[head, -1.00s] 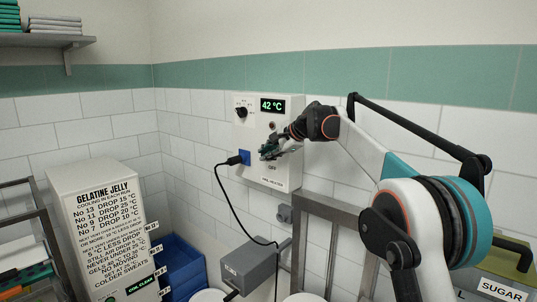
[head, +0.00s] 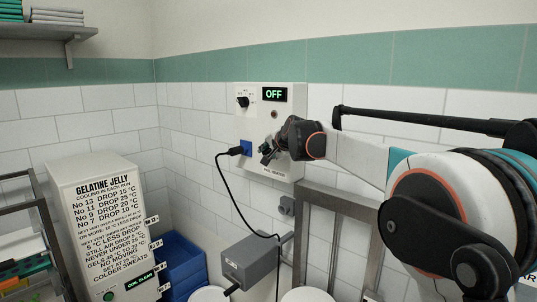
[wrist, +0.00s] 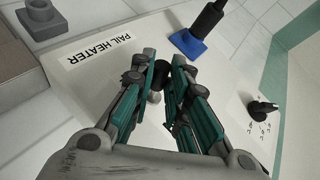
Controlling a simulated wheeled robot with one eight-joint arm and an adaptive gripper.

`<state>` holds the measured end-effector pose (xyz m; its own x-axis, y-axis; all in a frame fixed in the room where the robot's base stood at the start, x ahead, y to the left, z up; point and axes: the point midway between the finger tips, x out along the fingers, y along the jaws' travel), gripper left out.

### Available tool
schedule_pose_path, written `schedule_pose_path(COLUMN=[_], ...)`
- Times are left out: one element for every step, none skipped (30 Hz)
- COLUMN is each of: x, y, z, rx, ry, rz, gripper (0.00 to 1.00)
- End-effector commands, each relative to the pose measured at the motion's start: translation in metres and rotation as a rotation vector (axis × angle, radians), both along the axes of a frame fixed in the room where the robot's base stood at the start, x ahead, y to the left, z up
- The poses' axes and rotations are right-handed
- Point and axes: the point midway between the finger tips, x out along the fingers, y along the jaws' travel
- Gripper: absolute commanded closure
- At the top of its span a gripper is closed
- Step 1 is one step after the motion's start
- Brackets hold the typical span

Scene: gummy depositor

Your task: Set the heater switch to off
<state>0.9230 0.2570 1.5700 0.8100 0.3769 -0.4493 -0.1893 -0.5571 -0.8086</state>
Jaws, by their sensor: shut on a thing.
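The pail heater is a white wall box (head: 291,112); its display (head: 275,95) reads OFF in green. It also shows in the wrist view (wrist: 75,95), with its PAIL HEATER label (wrist: 100,45). My gripper (head: 268,152) is at the lower part of the box front, below a dark red lamp (head: 274,114). In the wrist view my gripper (wrist: 163,72) is shut on the heater switch (wrist: 161,77), a small dark knob between the fingertips. The fingers and wrist hide the switch in the head view, and its position markings are covered.
A black dial (head: 242,102) and a blue socket (head: 247,147) with a black plug and hanging cable are left of my gripper. Below stand a grey box (head: 250,264), a metal frame (head: 320,195) and the GELATINE JELLY cabinet (head: 95,235).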

Motion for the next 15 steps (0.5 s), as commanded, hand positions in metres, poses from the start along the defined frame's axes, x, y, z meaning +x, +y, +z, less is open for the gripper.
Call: schedule_pose_path(x=[-0.0007, -0.0008, -0.0005, -0.0005, -0.0003, 0.0, 0.0001, 0.0001, 0.0004, 0.0005, 0.0005, 0.0006, 0.0007, 0.0007, 0.0008], y=[0.0005, 0.0003, -0.0001, -0.0001, -0.0003, -0.0005, -0.0005, -0.0004, -0.0005, -0.0007, -0.0007, -0.0006, -0.0007, -0.0007, -0.0008], z=[-0.0044, -0.0054, -0.006, -0.0067, -0.0074, -0.0082, -0.009, -0.0094, -0.0097, -0.01, -0.0103, -0.0106, -0.0107, -0.0107, -0.0108], rx=[-0.019, -0.03, -0.046, -0.056, -0.066, -0.077, -0.085, -0.091, -0.101, -0.107, -0.111, -0.117, -0.12, -0.124, -0.127], ry=[-0.025, -0.039, -0.059, -0.071, -0.084, -0.1, -0.109, -0.117, -0.13, -0.137, -0.143, -0.15, -0.155, -0.159, -0.165], rz=[0.001, -0.001, -0.001, 0.0, 0.0, 0.0, 0.0, 0.0, -0.001, 0.0, 0.0, 0.0, 0.0, 0.0, 0.0], gripper=[1.0, 1.0, 1.0, 1.0, 1.0, 1.0, 1.0, 1.0, 1.0, 1.0, 1.0, 1.0, 1.0, 1.0, 1.0])
